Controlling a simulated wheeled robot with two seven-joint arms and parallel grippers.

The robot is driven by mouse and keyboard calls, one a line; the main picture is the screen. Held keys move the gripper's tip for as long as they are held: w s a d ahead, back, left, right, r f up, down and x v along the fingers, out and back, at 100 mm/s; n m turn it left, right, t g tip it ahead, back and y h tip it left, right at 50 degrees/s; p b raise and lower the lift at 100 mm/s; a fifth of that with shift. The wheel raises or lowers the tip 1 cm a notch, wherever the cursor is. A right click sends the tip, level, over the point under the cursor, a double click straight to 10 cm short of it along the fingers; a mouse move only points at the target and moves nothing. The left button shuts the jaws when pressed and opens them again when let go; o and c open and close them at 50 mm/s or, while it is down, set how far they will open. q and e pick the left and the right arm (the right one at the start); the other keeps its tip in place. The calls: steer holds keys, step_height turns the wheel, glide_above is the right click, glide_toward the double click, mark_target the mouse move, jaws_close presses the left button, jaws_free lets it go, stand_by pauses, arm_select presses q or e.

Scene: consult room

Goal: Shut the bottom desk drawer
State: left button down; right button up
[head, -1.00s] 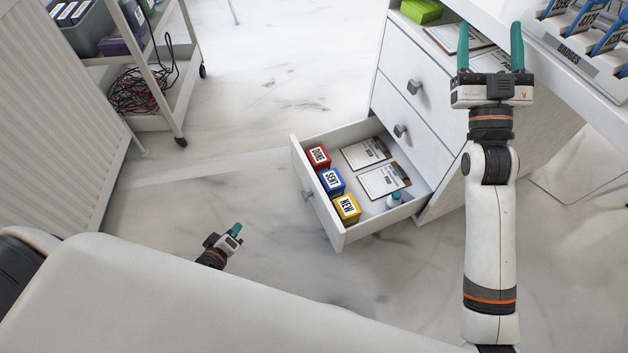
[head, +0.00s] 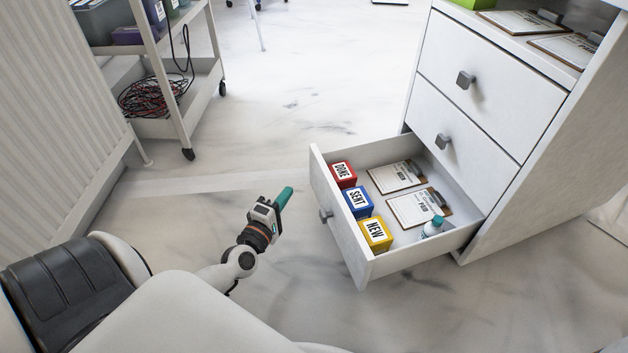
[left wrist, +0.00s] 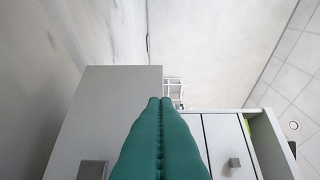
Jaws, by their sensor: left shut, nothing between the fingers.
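The bottom desk drawer (head: 338,222) is pulled out of the white drawer unit (head: 520,190) at the right of the head view. Its grey knob (head: 326,215) is on the front panel. My left gripper (head: 284,198) is shut and empty, to the left of the drawer front and apart from it in the head view. In the left wrist view the shut teal fingers (left wrist: 160,140) point toward the pale drawer front (left wrist: 110,110), whose knob (left wrist: 92,170) shows at the bottom. My right gripper is not in view.
The drawer holds red (head: 343,174), blue (head: 358,200) and yellow (head: 376,233) boxes, two clipboards (head: 397,176) and a small bottle (head: 433,227). A white cart (head: 190,110) stands at the back left. The floor left of the drawer is clear.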

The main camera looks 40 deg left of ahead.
arm_select(q)
steer(key=b, duration=0.1)
glide_toward(319, 166)
steer(key=w+a, duration=0.2)
steer(key=a, duration=0.1)
steer(key=w, duration=0.1)
steer(key=w+d, duration=0.1)
steer(key=w, duration=0.1)
steer(key=shift+w+d, duration=0.1)
steer(key=shift+d, duration=0.15)
steer(key=shift+w+d, duration=0.25)
steer(key=shift+w, duration=0.05)
steer(key=shift+w, duration=0.1)
